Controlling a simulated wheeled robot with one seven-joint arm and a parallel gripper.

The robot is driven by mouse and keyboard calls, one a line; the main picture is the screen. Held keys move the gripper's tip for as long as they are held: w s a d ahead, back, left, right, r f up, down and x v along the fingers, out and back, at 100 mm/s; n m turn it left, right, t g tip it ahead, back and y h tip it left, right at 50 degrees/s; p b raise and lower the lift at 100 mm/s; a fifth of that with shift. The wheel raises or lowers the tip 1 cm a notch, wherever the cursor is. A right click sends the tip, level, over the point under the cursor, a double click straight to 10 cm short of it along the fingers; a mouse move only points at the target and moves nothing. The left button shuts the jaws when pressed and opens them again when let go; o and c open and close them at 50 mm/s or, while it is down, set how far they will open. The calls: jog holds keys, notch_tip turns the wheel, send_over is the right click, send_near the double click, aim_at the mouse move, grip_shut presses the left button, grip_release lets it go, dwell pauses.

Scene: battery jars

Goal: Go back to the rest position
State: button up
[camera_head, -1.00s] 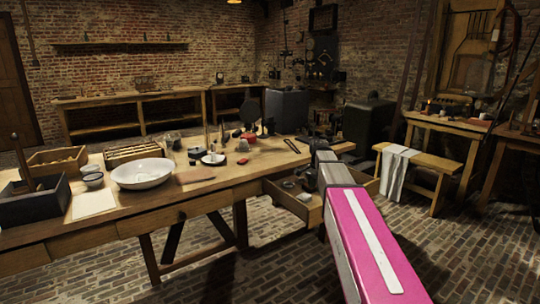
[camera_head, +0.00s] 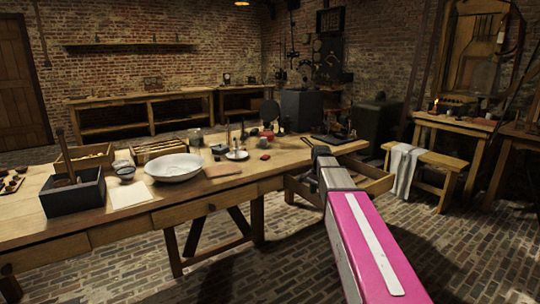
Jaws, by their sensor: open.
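My pink and grey arm reaches in from the bottom right. My gripper (camera_head: 319,152) is the dark part at its far end, small in the head view, by the right part of the workbench (camera_head: 120,222). It is open, and I see nothing held in it; its fingers are hard to make out. An open drawer (camera_head: 373,186) sticks out below the bench top on the right, partly hidden behind my arm.
A white bowl (camera_head: 174,168), a dark box (camera_head: 72,192), a wooden tray (camera_head: 84,158) and several small items stand on the bench. A bench seat with a white cloth (camera_head: 404,168) is at right. Brick floor in front is free.

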jog(key=s+a+f+n, duration=0.1)
jog(key=s+f+n, duration=0.9)
jog(key=s+f, duration=0.9)
jog(key=s, duration=0.4)
jog(key=shift+a+f+n, duration=0.2)
jog(key=shift+a+n, duration=0.1)
jog(key=shift+a, duration=0.1)
